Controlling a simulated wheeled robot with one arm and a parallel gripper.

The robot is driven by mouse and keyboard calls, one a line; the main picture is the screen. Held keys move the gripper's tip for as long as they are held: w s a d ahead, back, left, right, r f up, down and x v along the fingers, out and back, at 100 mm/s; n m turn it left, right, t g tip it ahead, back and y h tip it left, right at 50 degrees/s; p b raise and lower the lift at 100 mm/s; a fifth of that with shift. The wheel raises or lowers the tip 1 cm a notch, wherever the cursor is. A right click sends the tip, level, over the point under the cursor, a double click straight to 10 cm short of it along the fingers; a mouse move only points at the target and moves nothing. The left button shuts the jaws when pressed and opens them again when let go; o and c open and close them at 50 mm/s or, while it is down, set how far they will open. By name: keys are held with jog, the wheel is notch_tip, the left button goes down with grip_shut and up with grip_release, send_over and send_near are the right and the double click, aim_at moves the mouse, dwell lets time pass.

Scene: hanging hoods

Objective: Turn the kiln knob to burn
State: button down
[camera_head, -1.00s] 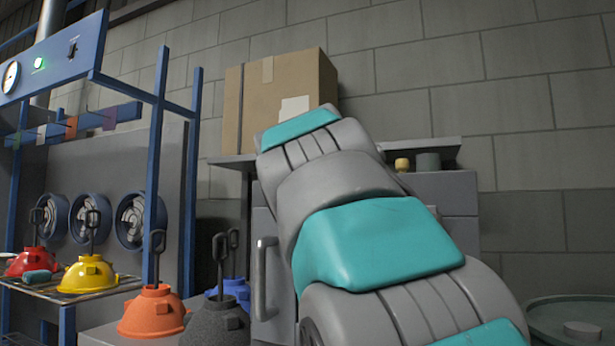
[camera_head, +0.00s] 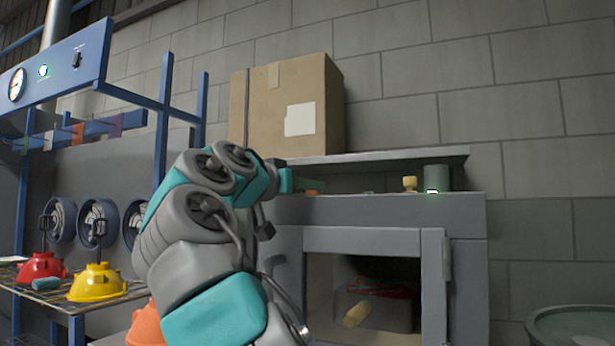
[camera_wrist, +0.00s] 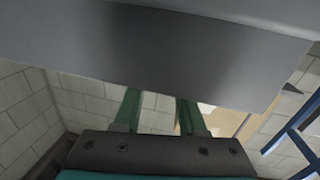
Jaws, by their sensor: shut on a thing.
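A grey cabinet (camera_head: 380,215), which looks like the kiln, stands right of centre in the head view. A square opening in its front shows a dark inside with something red and a yellow piece (camera_head: 355,314). On its top stand a small tan knob-like piece (camera_head: 409,184) and a dark green cylinder (camera_head: 437,177). My gripper (camera_head: 298,186) is at the cabinet's top left, its green fingers pointing right. In the wrist view the fingers (camera_wrist: 160,105) stand apart and run behind a close grey surface (camera_wrist: 150,50). It hides their tips and whatever they hold. I see no burn mark.
A cardboard box (camera_head: 285,105) sits on the shelf (camera_head: 375,156) behind the cabinet. A blue frame (camera_head: 163,130) stands at the left, with red (camera_head: 42,268) and yellow (camera_head: 98,283) domes on a rack. A round green table (camera_head: 575,320) is at the lower right.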

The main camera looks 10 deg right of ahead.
jog(key=shift+g, duration=0.3)
jog(key=shift+c, duration=2.4)
grip_release()
jog(key=v, duration=0.7)
jog(key=shift+s+a, duration=0.25)
jog(key=shift+a, duration=0.05)
jog(key=shift+f, duration=0.1)
